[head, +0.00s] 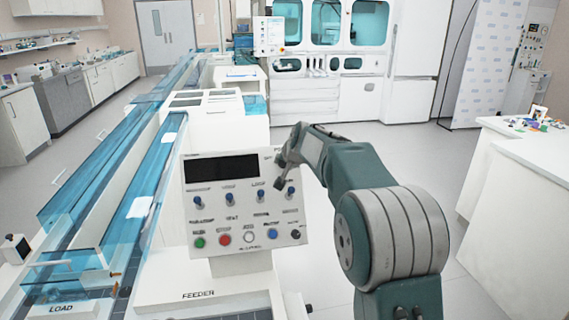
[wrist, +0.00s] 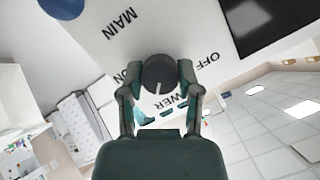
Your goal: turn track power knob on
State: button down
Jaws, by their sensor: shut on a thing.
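The power knob (wrist: 158,71) is dark and round with a white pointer line, seen in the wrist view. Upside-down "MAIN", "OFF" and partly hidden "POWER" lettering surrounds it, with a partly covered "ON" at the left. The pointer faces down in the picture, toward the "POWER" lettering. My gripper (wrist: 156,79) has a finger on each side of the knob and is shut on it. In the head view, my gripper (head: 291,166) is at the upper right of the feeder panel (head: 243,165) and hides the knob.
The panel carries a black display (head: 222,167), several blue toggles and a row of coloured buttons. The clear blue-walled track (head: 110,165) runs along the left. A white counter (head: 535,150) stands at the right, with open floor between.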

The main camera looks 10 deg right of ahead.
jog(key=m, duration=0.2)
jog(key=f+m+y, duration=0.1)
jog(key=m, duration=0.1)
jog(key=shift+s, duration=0.1)
jog(key=shift+m+t+y, duration=0.4)
jog(key=shift+m+t, duration=0.4)
jog(key=shift+m, duration=1.3)
jog(key=shift+c, duration=1.5)
grip_release()
jog(key=shift+a+r, duration=0.1)
jog(key=shift+r, duration=0.15)
jog(key=shift+r, duration=0.1)
jog(key=v, duration=1.1)
jog(key=shift+s, duration=0.25)
